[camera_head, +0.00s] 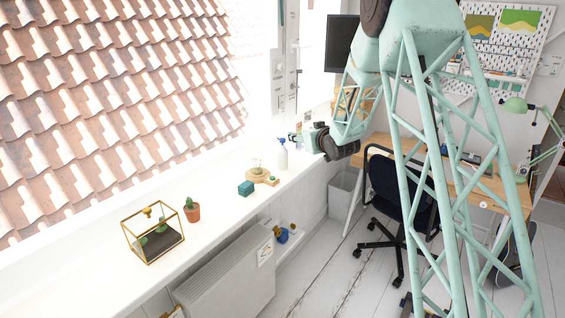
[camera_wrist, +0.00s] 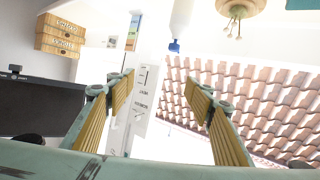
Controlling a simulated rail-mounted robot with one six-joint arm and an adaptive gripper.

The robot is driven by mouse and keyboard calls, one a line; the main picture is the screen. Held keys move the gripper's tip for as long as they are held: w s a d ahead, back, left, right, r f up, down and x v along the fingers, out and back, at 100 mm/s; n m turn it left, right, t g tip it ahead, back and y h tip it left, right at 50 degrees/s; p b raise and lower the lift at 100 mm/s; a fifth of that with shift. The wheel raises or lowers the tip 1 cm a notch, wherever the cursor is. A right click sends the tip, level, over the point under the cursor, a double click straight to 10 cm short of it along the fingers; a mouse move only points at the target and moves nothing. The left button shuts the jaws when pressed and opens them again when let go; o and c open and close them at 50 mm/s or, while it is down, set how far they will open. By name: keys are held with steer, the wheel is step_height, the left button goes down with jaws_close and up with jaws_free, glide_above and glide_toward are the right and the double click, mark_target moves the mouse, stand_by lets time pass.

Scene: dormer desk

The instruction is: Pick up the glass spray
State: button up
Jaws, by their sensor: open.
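The glass spray is a white bottle (camera_head: 282,157) with a blue spray head, standing upright on the white window sill in the head view. In the wrist view the bottle (camera_wrist: 183,14) hangs upside down at the top edge, cut off by the frame, with its blue head lowest. My gripper (camera_wrist: 160,88) is open, with nothing between its yellow-padded fingers. The bottle is beyond the fingertips in that view and apart from them. In the head view my gripper (camera_head: 297,138) is small, beside the bottle's top; its fingers are hard to make out.
A desk (camera_head: 480,190) and dark chair (camera_head: 395,190) stand to the right.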

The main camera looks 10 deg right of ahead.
steer(key=w+f+t+y, duration=0.15)
steer(key=w+f, duration=0.25)
steer(key=f, duration=0.5)
steer(key=n+t+y+b, duration=0.1)
steer(key=y, duration=0.1)
glide_toward(285, 158)
steer(key=shift+s+d, duration=0.15)
steer(key=shift+s, duration=0.35)
steer(key=shift+b+x, duration=0.65)
steer(key=shift+x, duration=3.7)
steer(key=shift+r, duration=0.1)
steer(key=shift+b+x, duration=0.6)
steer(key=shift+x, duration=2)
